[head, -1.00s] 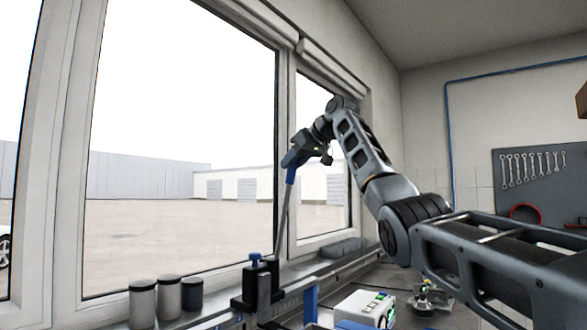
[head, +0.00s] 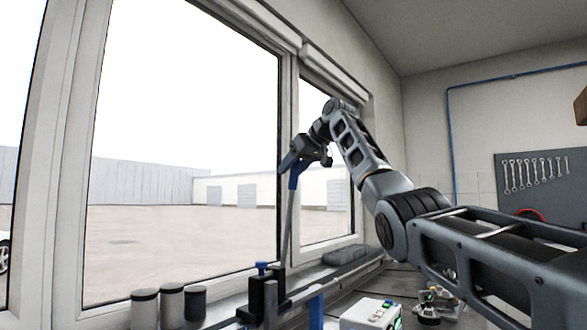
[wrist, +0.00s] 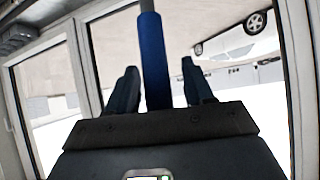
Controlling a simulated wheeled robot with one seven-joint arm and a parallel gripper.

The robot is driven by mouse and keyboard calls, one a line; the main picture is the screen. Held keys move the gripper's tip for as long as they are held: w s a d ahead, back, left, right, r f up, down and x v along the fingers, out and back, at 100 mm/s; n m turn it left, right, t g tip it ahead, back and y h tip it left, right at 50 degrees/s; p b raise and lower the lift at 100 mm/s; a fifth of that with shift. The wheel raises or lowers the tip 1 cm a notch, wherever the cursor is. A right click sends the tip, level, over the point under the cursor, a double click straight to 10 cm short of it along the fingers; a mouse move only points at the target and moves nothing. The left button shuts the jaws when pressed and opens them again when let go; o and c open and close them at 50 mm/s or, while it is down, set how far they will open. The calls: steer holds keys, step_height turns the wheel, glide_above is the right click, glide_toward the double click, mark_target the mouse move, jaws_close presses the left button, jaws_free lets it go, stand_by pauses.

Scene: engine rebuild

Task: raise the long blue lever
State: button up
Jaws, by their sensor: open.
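The long lever is a grey rod (head: 288,225) with a blue handle (head: 293,182) at its top. It stands nearly upright, leaning slightly, in front of the window. My gripper (head: 287,162) is at the top of the lever, by the blue handle. In the wrist view the blue handle (wrist: 155,62) passes between the two spread fingers of my gripper (wrist: 159,72). Gaps show on both sides of the handle. The rod's lower end is partly hidden behind a black block with a blue knob (head: 262,268).
Several dark-topped canisters (head: 171,304) stand on the sill at the lower left. A white box with green buttons (head: 371,314) and a small metal part (head: 432,302) sit at the lower right. The window frame (head: 287,100) is close behind the lever.

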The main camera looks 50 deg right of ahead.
steer(key=shift+b+v, duration=1.15)
steer(key=shift+v, duration=2.7)
steer(key=shift+f, duration=0.1)
